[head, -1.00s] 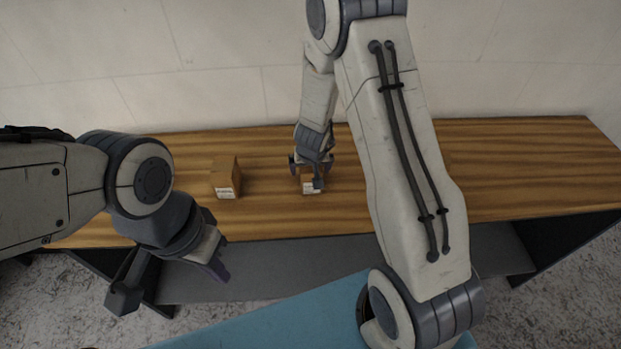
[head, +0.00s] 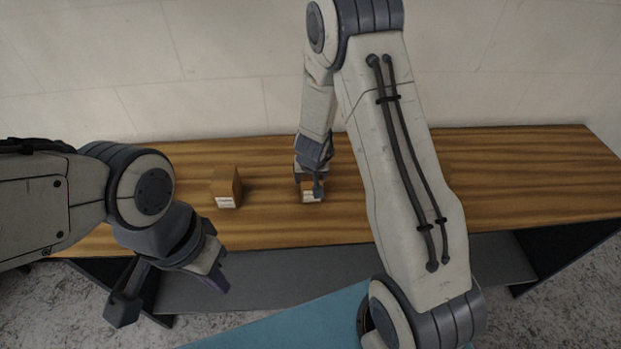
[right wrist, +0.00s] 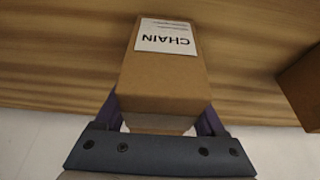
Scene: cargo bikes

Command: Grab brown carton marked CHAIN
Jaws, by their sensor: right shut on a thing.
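The brown carton marked CHAIN (right wrist: 165,78) shows in the right wrist view, its white label (right wrist: 166,37) turned upside down. In the head view the same carton (head: 312,195) is on the wooden bench, partly hidden by my right gripper (head: 311,180). My right gripper is shut on the carton, with one finger on each side of it in the right wrist view (right wrist: 163,120). I cannot tell whether the carton touches the bench. My left gripper (head: 218,272) hangs in front of the bench, away from the carton; its jaw opening is unclear.
A second brown carton (head: 226,188) with a white label stands on the bench to the left; a brown carton (right wrist: 303,85) also shows at the right edge of the right wrist view. The wooden bench (head: 530,180) is clear on the right. A pale wall (head: 210,80) rises behind.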

